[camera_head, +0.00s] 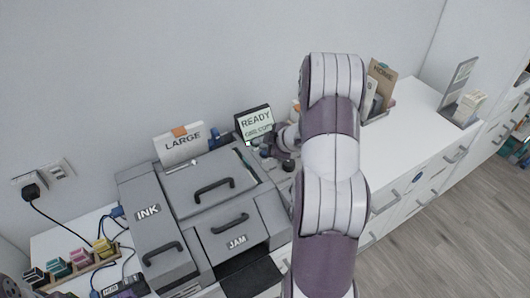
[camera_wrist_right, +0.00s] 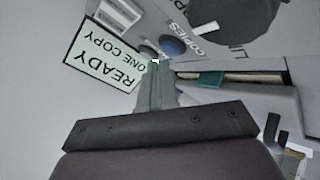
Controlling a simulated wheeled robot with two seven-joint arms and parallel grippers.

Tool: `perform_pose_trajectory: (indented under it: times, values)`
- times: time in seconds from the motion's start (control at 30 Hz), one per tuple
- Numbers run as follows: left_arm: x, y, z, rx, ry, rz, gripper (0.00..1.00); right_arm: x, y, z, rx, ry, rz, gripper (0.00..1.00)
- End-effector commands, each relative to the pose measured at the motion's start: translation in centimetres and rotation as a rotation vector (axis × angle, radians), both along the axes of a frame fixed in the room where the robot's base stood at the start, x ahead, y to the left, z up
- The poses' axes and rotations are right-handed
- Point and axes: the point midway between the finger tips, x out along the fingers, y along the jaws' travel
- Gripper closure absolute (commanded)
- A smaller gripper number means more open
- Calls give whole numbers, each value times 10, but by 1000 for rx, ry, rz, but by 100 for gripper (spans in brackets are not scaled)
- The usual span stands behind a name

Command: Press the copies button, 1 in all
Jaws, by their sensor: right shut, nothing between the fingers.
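The grey printer (camera_head: 210,205) stands on the white desk, with a small screen (camera_head: 256,122) at its back right. In the right wrist view the screen (camera_wrist_right: 103,57) appears upside down and reads READY, ONE COPY. A round blue button (camera_wrist_right: 172,46) lies beside a label reading COPIES (camera_wrist_right: 187,38). My right gripper (camera_wrist_right: 155,64) is shut and empty, its tips close to the blue button; I cannot tell whether they touch it. In the head view the right gripper (camera_head: 261,149) is over the printer's right-hand panel, which my arm partly hides.
A LARGE paper stack (camera_head: 183,148) stands at the printer's back. INK (camera_head: 147,211) and JAM (camera_head: 237,241) covers have handles. Coloured cartridges (camera_head: 80,257) and cables are at the left. A brown holder (camera_head: 380,75) stands right of my arm; the desk beyond has free room.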

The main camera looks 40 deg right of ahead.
Motion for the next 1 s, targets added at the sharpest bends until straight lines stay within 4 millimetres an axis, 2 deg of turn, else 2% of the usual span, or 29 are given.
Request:
perform_pose_trajectory:
  times: [1.0]
  values:
    - [0, 0, -6, 0, 0, 0, 60, 0, 0, -11, -1, 0, 1, 100]
